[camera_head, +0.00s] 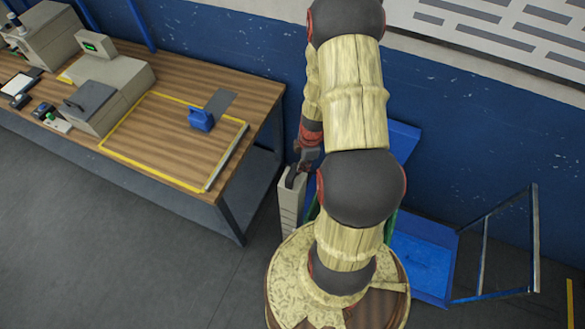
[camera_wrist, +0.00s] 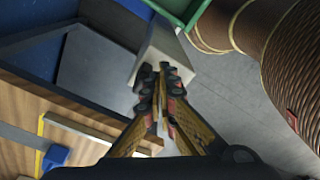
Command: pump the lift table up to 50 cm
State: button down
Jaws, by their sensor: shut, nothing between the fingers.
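The blue lift table (camera_head: 425,262) stands on the floor at right of centre in the head view, partly hidden behind my arm. A blue upright frame (camera_head: 535,235) rises at its right end. My gripper (camera_head: 298,172) is at the top of a light grey upright box (camera_head: 290,210) with dark lines on its side. In the wrist view my gripper (camera_wrist: 164,70) is shut and empty, its fingertips over or against the pale box (camera_wrist: 160,50). I cannot tell whether they touch it. No pump lever or height reading can be made out.
A wooden workbench (camera_head: 165,140) stands at left with grey devices (camera_head: 105,85) and a blue-handled tool (camera_head: 202,119). A green bin (camera_wrist: 178,10) shows at the wrist view's top edge. A blue wall (camera_head: 480,150) runs behind. The grey floor (camera_head: 130,260) at front left is clear.

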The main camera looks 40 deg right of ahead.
notch_tip(320, 180, up, 12)
jog(key=d, duration=0.1)
jog(key=shift+s, duration=0.3)
jog(key=shift+f, duration=0.1)
dwell(1.6)
jog(key=s+a+r+m+t+b, duration=0.1)
jog(key=s+a+r+m+b, duration=0.1)
jog(key=a+b, duration=0.5)
jog(key=s+a+r+m+t+b, duration=0.1)
jog(key=a+r+m+t+b, duration=0.1)
jog(key=a+r+m+b, duration=0.2)
jog(key=s+a+r+m+t+h+b, duration=0.1)
jog(key=a+m+b, duration=0.4)
jog(key=a+b, duration=0.5)
jog(key=s+a+r+t, duration=0.1)
jog(key=a+r, duration=0.1)
jog(key=a, duration=0.2)
jog(key=shift+s+a+r+m, duration=0.15)
jog(key=shift+s+a+m, duration=0.15)
jog(key=shift+s+a, duration=0.05)
